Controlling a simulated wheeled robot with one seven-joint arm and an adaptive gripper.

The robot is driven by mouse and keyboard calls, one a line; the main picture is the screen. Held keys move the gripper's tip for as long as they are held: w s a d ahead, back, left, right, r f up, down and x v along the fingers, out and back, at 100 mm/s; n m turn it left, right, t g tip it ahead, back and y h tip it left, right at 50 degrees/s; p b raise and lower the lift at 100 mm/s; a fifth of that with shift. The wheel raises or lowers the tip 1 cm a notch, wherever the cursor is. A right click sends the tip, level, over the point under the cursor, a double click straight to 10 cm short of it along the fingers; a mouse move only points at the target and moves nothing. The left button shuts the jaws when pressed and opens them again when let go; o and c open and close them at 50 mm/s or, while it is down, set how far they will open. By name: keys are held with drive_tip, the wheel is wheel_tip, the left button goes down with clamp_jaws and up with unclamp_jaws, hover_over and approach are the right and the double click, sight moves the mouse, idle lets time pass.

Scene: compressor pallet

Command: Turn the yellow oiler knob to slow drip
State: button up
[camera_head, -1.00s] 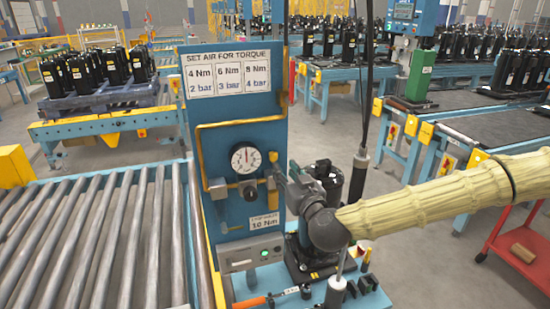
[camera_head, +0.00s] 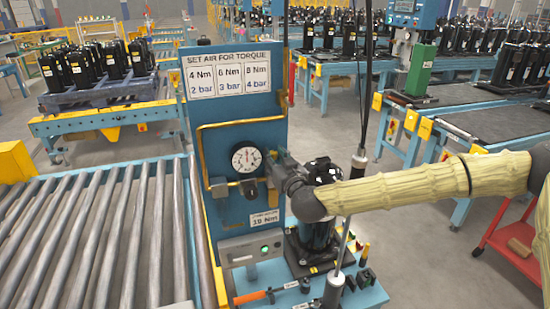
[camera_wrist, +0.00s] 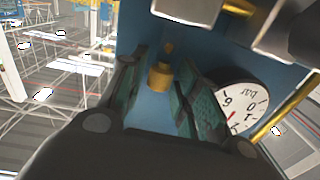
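A small yellow-brass knob (camera_wrist: 160,76) on the blue panel (camera_head: 228,115) shows in the wrist view, in the gap between my fingers. It is probably the oiler knob. In the head view my gripper and wrist hide it. My gripper (camera_head: 273,160) is close to the panel's right side, just right of the round pressure gauge (camera_head: 246,158). In the wrist view my gripper (camera_wrist: 160,88) is open, with one green-padded finger on each side of the knob. I see a gap beside the knob; I cannot tell whether the fingertips reach past it.
A yellow pipe (camera_head: 240,122) runs around the gauge, and a dark regulator (camera_head: 249,189) sits below it. A black compressor (camera_head: 318,225) stands below my wrist. A dark hanging cable and tool (camera_head: 359,160) are near my arm. Rollers (camera_head: 95,240) lie left of the panel.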

clamp_jaws()
drive_tip(key=shift+s+a+f+m+h+b, duration=0.2)
drive_tip(key=shift+a+m+h+b, duration=0.15)
drive_tip(key=shift+h+b, duration=0.1)
drive_tip(key=shift+m+t+h+b, duration=0.35)
drive_tip(key=shift+m+t+h, duration=0.1)
drive_tip(key=shift+h, duration=0.3)
drive_tip(key=shift+m+h, duration=0.5)
drive_tip(key=shift+h, duration=0.6)
drive_tip(key=shift+d, duration=0.1)
unclamp_jaws()
drive_tip(key=shift+r, duration=0.1)
drive_tip(key=shift+w, duration=0.1)
